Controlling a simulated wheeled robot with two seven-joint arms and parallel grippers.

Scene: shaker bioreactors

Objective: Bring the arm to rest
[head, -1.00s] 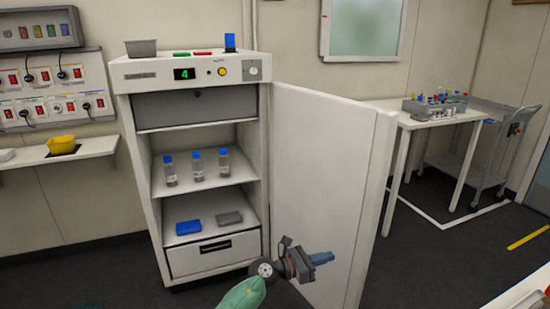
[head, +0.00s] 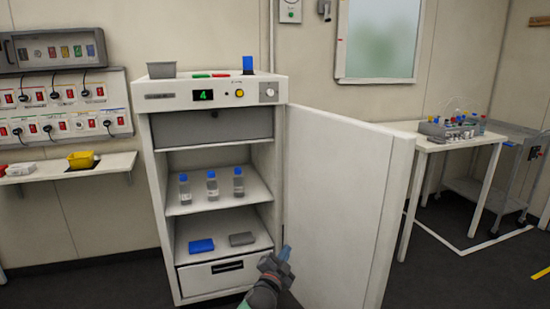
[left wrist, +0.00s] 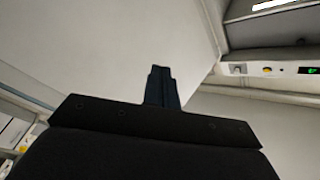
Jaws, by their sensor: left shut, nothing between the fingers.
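My left gripper (head: 286,253) is low in the head view, in front of the inner side of the open cabinet door (head: 338,200). Its fingers are shut with nothing between them. In the left wrist view, the shut fingers (left wrist: 161,85) point toward a pale panel, with the cabinet's control strip (left wrist: 270,69) at the right. I cannot tell from the pictures how far the gripper is from the door. My right gripper is not in view.
The white cabinet (head: 160,235) stands open, with several bottles on its upper shelf, and a blue block (head: 201,246) and a grey block (head: 241,239) below. A side table (head: 440,142) and a cart (head: 500,192) stand at the right. A wall shelf (head: 60,170) is at the left.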

